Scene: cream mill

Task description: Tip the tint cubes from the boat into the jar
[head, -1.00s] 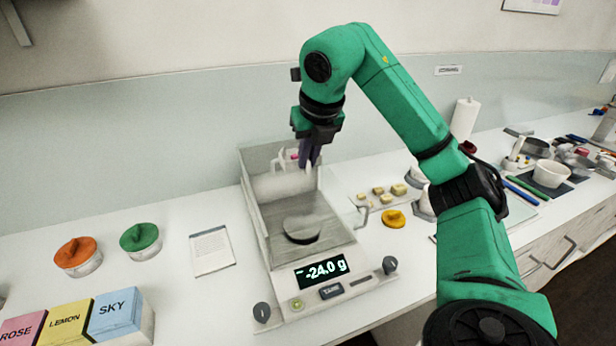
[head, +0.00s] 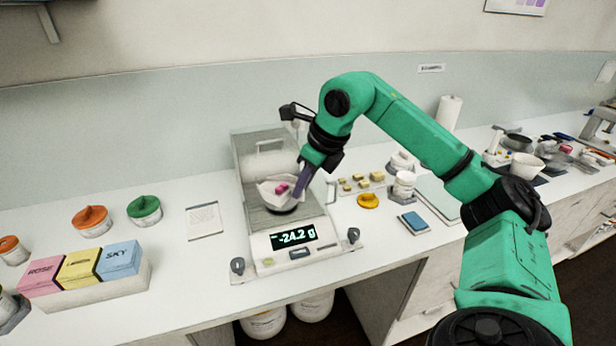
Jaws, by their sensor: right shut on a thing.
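The white boat (head: 268,186) is over the balance pan (head: 284,209), with pink tint cubes (head: 282,188) in it. My right gripper (head: 300,185) is shut on the boat's right side. The boat looks raised a little above the pan, but the gap is hard to see. A small whitish jar (head: 404,186) stands right of the balance; I cannot tell whether it is open. A yellow lid (head: 368,201) lies on the counter between them. My left gripper is not in view.
The balance (head: 290,240) reads -24.2 g; its glass draft shield surrounds the pan. Yellowish cubes (head: 360,182) and a blue pad (head: 414,222) are right.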

